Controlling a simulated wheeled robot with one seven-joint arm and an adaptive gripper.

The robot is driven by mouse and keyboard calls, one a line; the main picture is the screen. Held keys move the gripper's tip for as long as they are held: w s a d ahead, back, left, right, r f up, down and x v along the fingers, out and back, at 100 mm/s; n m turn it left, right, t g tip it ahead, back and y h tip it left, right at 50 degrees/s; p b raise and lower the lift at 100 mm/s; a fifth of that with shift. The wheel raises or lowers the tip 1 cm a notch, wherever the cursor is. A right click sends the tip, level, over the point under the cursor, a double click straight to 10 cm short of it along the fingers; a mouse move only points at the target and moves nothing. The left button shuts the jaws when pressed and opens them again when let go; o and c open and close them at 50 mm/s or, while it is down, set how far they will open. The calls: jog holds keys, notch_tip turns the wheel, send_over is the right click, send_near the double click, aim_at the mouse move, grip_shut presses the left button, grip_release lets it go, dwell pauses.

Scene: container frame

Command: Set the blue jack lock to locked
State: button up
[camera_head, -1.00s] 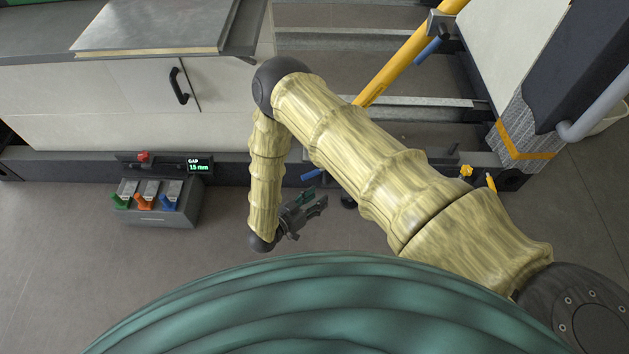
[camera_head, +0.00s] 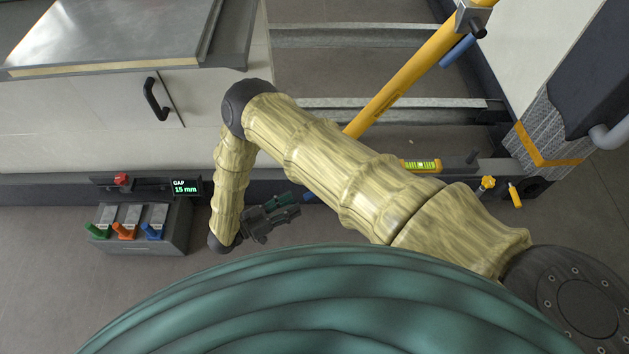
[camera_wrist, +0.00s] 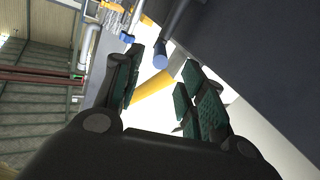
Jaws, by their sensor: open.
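A dark grey control box (camera_head: 145,243) stands on the floor at the left in the head view. It carries a green lever (camera_head: 97,230), an orange lever (camera_head: 124,231) and a blue lever (camera_head: 152,230) side by side, each below a pale label plate too small to read. My gripper (camera_head: 294,205) is to the right of the box, well apart from the blue lever, open and empty, pointing right. In the wrist view the two fingers (camera_wrist: 162,62) are spread, with a blue cylindrical part and a yellow bar beyond them. The levers are not seen there.
Behind the box are a red knob (camera_head: 122,180) and a display (camera_head: 186,187) reading GAP 15 mm. A yellow strut (camera_head: 405,75) with a blue handle (camera_head: 457,50) rises behind my arm. A spirit level (camera_head: 421,166) lies on the frame. Floor between box and gripper looks clear.

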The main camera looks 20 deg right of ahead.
jog(key=b+x, duration=0.2)
jog(key=x, duration=0.8)
jog(key=shift+w+d+b, duration=0.15)
jog(key=shift+d+b, duration=0.2)
grip_shut()
